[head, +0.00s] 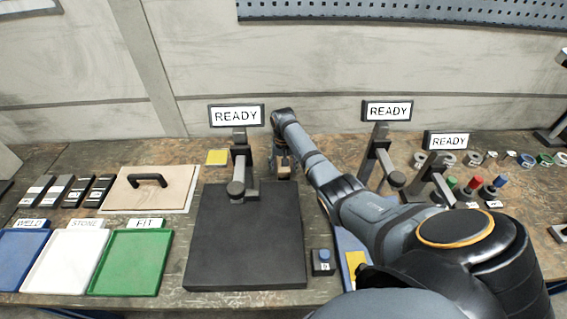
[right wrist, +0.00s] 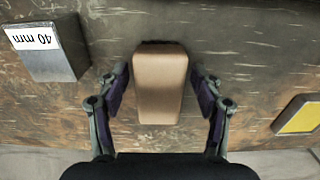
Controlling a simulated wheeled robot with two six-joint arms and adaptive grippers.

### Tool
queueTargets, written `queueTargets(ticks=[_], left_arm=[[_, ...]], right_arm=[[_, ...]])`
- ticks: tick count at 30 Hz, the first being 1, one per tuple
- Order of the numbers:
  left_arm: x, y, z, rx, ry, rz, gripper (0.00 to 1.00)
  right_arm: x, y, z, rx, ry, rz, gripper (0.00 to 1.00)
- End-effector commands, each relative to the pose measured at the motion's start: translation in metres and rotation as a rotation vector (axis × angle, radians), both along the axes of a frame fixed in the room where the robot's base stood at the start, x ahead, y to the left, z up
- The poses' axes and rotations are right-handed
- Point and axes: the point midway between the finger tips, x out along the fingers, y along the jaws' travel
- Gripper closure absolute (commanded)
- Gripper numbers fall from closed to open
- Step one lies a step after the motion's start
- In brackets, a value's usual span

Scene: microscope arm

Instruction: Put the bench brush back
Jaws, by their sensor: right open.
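A tan, rounded block, which looks like the bench brush's wooden body (right wrist: 160,85), sits on the worn bench top. Its bristles are not visible. My right gripper (right wrist: 160,92) is open, with one finger on each side of the block and a gap at both sides. In the head view my right gripper (head: 283,163) is at the back of the bench, and a small brown part of the block (head: 284,171) shows by it. My left gripper is not in view.
A steel block labelled 40 mm (right wrist: 48,48) and a yellow pad (right wrist: 300,115) lie on either side. A black plate (head: 245,245) with a READY-signed arm (head: 240,165) stands close to the left. Coloured trays (head: 130,262) are at front left.

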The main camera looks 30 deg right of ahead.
Motion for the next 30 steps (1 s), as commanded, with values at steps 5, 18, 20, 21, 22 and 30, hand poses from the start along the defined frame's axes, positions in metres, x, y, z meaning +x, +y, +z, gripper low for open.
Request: queueTargets(ticks=[5, 18, 20, 21, 22, 30], left_arm=[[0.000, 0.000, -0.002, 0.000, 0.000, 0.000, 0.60], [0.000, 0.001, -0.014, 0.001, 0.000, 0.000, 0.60], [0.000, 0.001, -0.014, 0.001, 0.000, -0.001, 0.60], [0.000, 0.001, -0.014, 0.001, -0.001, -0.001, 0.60], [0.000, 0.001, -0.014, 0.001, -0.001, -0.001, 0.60], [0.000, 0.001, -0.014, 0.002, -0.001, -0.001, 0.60]], right_arm=[[0.002, -0.001, 0.033, -0.001, -0.006, 0.000, 0.33], [0.001, 0.000, 0.115, 0.000, -0.002, -0.001, 0.33], [0.001, 0.000, 0.118, 0.000, -0.001, -0.001, 0.33], [0.001, 0.000, 0.119, 0.000, -0.001, -0.001, 0.33], [0.001, 0.000, 0.120, 0.000, -0.001, -0.001, 0.33], [0.001, 0.000, 0.120, 0.000, -0.001, -0.001, 0.33]])
